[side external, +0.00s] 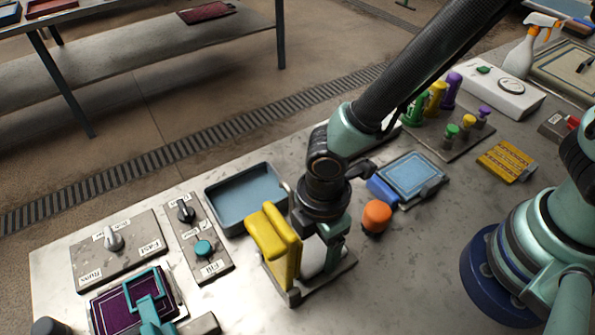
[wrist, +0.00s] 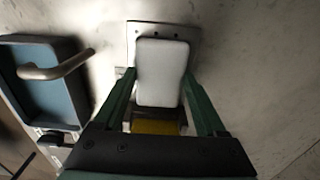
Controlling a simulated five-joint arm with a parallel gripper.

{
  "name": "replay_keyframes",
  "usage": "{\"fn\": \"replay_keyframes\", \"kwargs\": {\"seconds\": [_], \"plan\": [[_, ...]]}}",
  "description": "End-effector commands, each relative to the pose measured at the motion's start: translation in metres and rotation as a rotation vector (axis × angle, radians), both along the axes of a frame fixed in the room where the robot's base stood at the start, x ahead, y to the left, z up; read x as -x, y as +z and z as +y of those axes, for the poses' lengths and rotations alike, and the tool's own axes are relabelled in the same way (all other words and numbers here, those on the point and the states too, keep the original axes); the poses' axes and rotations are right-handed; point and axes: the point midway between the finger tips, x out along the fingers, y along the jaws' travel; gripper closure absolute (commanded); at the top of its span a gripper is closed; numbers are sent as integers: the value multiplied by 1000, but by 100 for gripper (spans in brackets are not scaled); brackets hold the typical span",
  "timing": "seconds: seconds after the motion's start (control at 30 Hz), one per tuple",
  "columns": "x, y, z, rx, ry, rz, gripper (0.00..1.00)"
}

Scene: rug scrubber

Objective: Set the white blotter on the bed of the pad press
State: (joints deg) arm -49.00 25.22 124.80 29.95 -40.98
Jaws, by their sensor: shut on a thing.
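The white blotter (wrist: 160,72) is a rounded pale block between the fingers of my gripper (wrist: 160,84), which is shut on it. In the side view the blotter (side external: 312,258) shows partly, behind the yellow part and beside my gripper (side external: 322,256). What looks like the pad press has an upright yellow part (side external: 272,245) and a low grey bed (side external: 335,274). In the wrist view the grey bed (wrist: 193,33) shows around the far end of the blotter, and yellow (wrist: 155,127) shows at its near end. The blotter is over the bed; I cannot tell whether they touch.
A blue-grey tray (side external: 246,192) stands just left of the press, also in the wrist view (wrist: 40,85). An orange knob (side external: 376,216) and a blue-framed pad (side external: 412,177) stand to the right. Switch panels (side external: 115,245) and a purple pad (side external: 118,308) lie left. Bare bench lies right of the press.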

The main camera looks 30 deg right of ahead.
Motion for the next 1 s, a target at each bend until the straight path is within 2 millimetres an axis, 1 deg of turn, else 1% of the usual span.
{"fn": "replay_keyframes", "kwargs": {"seconds": [0.4, 0.43, 0.47, 0.5, 0.8, 0.87, 1.0], "plan": [[0, -6, 0, 0, 0, 0, 75], [0, -6, 0, -1, 0, -1, 19], [0, -5, 0, -1, 0, -1, 7], [0, -5, 0, -1, 0, -1, 0], [0, -3, 0, -1, 0, -1, 0], [0, 1, 1, -2, 0, -2, 0], [-1, 18, 1, -5, 0, -4, 0]]}}
